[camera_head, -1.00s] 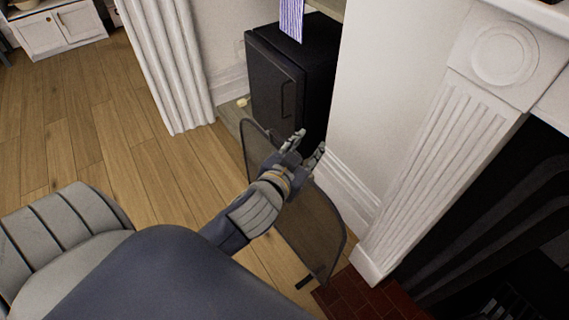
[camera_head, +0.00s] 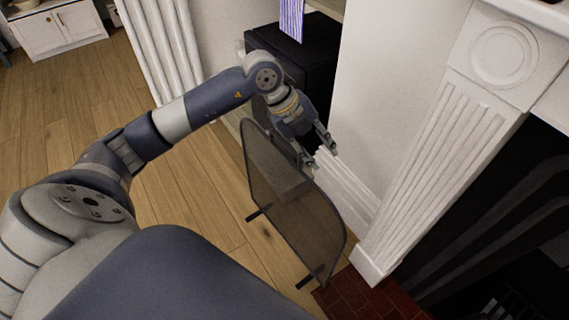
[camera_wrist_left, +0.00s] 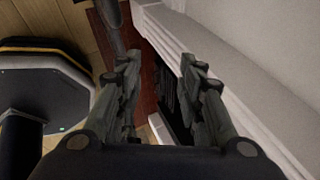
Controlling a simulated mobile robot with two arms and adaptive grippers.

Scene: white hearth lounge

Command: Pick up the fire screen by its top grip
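The fire screen (camera_head: 300,215) is a dark, see-through mesh panel with a thin frame. It stands upright on short black feet on the wood floor in the head view. My left gripper (camera_head: 319,157) is above the screen's top edge, with its fingers apart and nothing seen between them. It hides part of that edge, and I cannot make out the top grip. The left wrist view shows the two open fingers (camera_wrist_left: 163,85) apart. I cannot clearly tell the screen there. My right gripper is not in view.
A black cabinet (camera_head: 312,50) stands behind the gripper. A white wall and fluted fireplace pillar (camera_head: 440,180) rise close on the right. Red hearth bricks (camera_head: 355,295) lie at the screen's near end. Open wood floor (camera_head: 70,110) lies to the left.

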